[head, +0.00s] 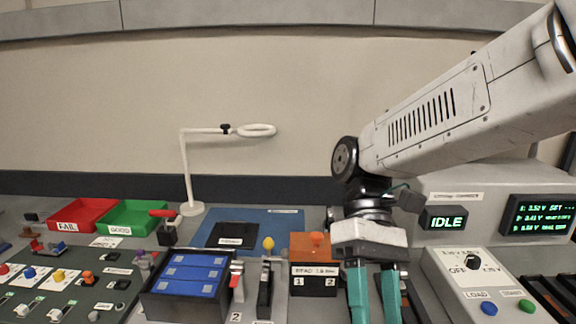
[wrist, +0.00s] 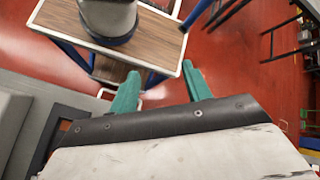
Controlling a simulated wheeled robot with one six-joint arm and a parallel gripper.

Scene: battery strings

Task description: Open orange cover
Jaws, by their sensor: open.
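The orange cover (head: 308,246) sits on a small black box (head: 313,278) labelled "READ", with "1" and "2" below, just left of my gripper in the head view. In the wrist view my open gripper (wrist: 160,90) shows the floor and a wooden-topped cart, not the cover.
A tray of blue cells (head: 192,274), a red-handled lever (head: 236,278) and a yellow-knobbed lever (head: 266,270) stand left of the cover. A white ring lamp (head: 188,170) rises behind. A console with an "IDLE" display (head: 445,220) and dial is at right.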

